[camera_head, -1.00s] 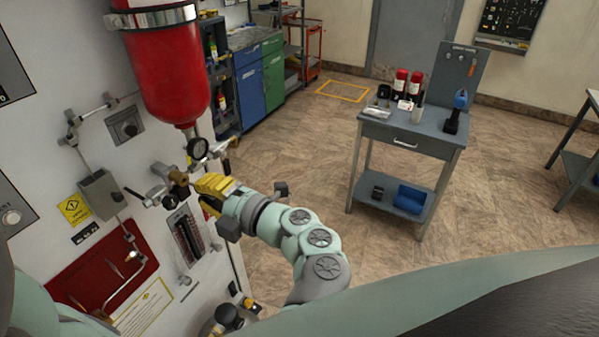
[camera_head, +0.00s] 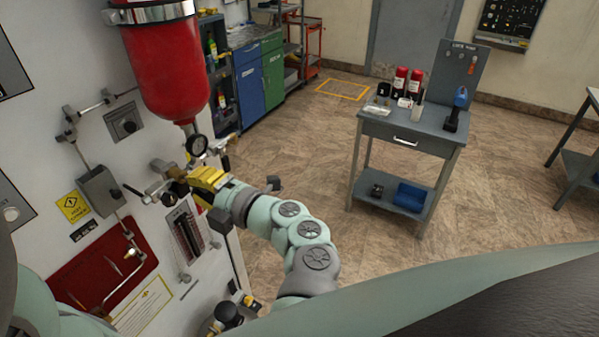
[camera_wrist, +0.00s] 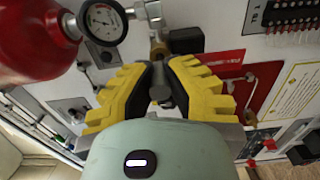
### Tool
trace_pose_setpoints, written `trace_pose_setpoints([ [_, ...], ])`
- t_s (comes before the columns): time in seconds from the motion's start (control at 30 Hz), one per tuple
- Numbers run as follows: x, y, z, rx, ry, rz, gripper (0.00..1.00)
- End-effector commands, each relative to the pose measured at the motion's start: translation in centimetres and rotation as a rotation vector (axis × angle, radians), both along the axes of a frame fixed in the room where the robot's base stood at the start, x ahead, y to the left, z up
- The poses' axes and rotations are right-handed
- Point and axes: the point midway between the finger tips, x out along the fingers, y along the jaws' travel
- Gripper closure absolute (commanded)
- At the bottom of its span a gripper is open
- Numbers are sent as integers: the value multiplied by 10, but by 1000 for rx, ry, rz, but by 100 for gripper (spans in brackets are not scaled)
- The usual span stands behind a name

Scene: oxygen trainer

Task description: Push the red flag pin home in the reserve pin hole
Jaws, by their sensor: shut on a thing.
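My gripper (camera_head: 192,178) is at the white panel, just below the gauge under the red cylinder. In the wrist view its yellow fingers (camera_wrist: 160,82) are closed around a small grey cylindrical part (camera_wrist: 159,92). This part lies in line with a brass fitting (camera_wrist: 158,50); I cannot tell whether the two are joined. I cannot identify the reserve pin hole.
The red cylinder (camera_head: 168,75) and gauge (camera_head: 197,145) are close above my gripper. A flowmeter block (camera_head: 186,235) and red recessed panel (camera_head: 103,270) are below. A grey workbench (camera_head: 410,135) stands to the right, with open floor between.

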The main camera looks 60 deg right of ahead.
Motion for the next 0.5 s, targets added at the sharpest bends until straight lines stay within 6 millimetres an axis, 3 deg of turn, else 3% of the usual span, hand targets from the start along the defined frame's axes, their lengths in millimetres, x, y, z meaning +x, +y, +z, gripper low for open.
trace_pose_setpoints([
  [0.5, 11, 2, 0, 0, 0, 6, 100],
])
